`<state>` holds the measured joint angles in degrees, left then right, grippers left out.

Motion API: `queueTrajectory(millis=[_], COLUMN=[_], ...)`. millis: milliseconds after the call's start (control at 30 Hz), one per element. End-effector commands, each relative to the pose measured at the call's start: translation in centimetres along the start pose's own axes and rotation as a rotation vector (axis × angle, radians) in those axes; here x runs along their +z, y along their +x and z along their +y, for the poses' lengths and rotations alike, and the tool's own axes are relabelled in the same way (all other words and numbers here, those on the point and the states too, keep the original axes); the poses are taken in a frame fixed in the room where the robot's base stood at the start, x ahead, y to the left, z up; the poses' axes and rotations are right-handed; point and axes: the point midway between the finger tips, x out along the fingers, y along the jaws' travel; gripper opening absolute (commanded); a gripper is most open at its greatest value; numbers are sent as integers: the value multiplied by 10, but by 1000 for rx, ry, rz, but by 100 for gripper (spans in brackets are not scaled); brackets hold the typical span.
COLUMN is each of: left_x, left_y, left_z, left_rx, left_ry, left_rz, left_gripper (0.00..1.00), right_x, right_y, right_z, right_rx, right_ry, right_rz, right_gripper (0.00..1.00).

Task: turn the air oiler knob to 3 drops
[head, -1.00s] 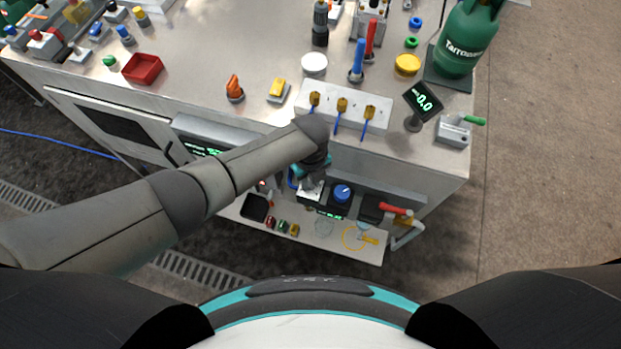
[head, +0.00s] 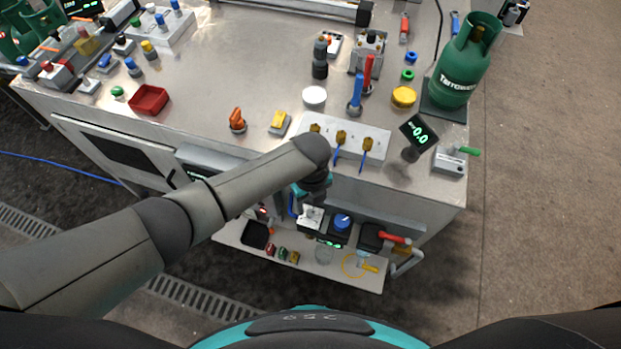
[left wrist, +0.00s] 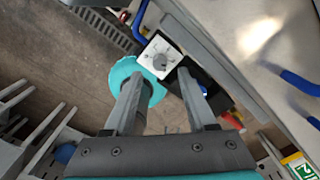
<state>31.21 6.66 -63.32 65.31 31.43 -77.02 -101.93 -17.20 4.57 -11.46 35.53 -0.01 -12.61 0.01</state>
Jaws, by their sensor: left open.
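A white box with a grey dial knob (head: 310,217) sits on the low shelf at the bench front. It also shows in the left wrist view as a white scale plate (left wrist: 153,50) with a round grey knob (left wrist: 160,61). A blue knob (head: 342,221) on a black box with a green display stands just right of it. Neither carries a readable name, so I cannot tell for sure which is the oiler. My left gripper (left wrist: 160,76) is open and empty, with the grey knob showing between and beyond its fingertips. My right gripper is not in view.
A red-handled valve (head: 392,237) is right of the blue knob. A blue bent handle (left wrist: 138,22) is close to the white box. A panel with yellow-topped hooks (head: 341,138) and a 0.0 display (head: 419,131) are on the bench edge above. Open floor is at right.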

Motion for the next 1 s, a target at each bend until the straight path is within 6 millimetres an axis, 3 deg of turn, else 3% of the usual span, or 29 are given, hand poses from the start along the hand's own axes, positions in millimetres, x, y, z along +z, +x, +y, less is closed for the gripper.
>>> queueTrajectory(millis=[300, 500, 700, 1000], left_x=[1, 0, 0, 0], left_y=[-62, -91, -104, -105], left_z=[0, 0, 0, 1], left_rx=[-2, 0, 1, 2], left_ry=[2, 1, 1, 0], left_rz=[-2, -1, -1, 0], left_gripper=[56, 56, 56, 56], right_x=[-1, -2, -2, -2], right_y=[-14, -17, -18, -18], right_z=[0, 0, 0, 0], right_rx=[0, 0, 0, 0], right_ry=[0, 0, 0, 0], right_rz=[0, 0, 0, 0], right_gripper=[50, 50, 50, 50])
